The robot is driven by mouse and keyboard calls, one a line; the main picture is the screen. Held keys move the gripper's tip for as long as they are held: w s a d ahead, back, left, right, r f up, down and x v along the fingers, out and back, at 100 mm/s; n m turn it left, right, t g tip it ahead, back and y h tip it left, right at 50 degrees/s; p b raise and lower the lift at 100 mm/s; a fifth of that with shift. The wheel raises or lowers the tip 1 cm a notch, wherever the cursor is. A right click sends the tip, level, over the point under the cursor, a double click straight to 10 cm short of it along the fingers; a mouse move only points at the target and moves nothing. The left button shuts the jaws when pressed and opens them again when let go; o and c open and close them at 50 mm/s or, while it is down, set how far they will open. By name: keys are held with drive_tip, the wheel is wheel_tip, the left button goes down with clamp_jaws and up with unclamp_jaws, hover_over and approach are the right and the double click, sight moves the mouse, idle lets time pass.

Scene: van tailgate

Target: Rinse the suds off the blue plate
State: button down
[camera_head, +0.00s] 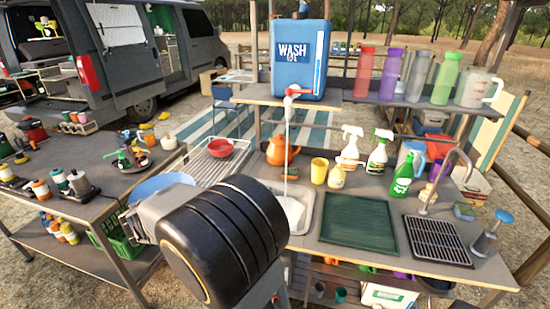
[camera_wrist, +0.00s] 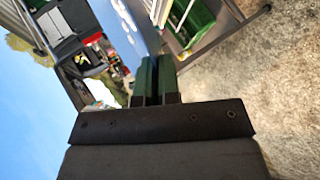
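The blue plate (camera_head: 160,186) shows left of the sink in the head view, partly hidden behind my arm. In the wrist view the plate (camera_wrist: 118,32) runs up from the fingertips, with white suds patches on its face. My gripper (camera_wrist: 158,62) has its two dark green fingers close together on the plate's edge, holding it off the surfaces. The fingers are hidden in the head view. A blue wash tank (camera_head: 299,58) with a red tap (camera_head: 298,91) stands behind the sink. A white stream (camera_head: 287,140) falls from the tap into the sink (camera_head: 313,212).
A rack with a red bowl (camera_head: 220,148) lies left of the sink. An orange kettle (camera_head: 281,150), yellow cup (camera_head: 319,170) and spray bottles (camera_head: 351,143) stand behind it. A green mat (camera_head: 358,223) and black grate (camera_head: 437,240) lie right. A cluttered side table (camera_head: 95,215) stands left.

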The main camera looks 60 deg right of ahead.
drive_tip(key=s+d+r+m+g+h, duration=0.25)
drive_tip(key=s+d+r+m, duration=0.2)
drive_tip(key=d, duration=0.35)
drive_tip(key=s+d+r+m+g+h, duration=0.25)
drive_tip(key=s+d+r, duration=0.3)
drive_tip(key=d, duration=0.35)
drive_tip(key=s+d+r+m+g+y, duration=0.1)
drive_tip(key=s+d+r+m+g, duration=0.2)
drive_tip(key=s, duration=0.5)
drive_tip(key=s+d+r+m+g, duration=0.2)
drive_tip(key=s+d+m+g, duration=0.15)
drive_tip(key=s, duration=0.55)
drive_tip(key=w+d+f+p, duration=0.2)
drive_tip(key=w+d+p, duration=0.1)
drive_tip(key=w+d, duration=0.5)
drive_tip(key=shift+w+f, duration=0.3)
drive_tip(key=shift+w, duration=1.05)
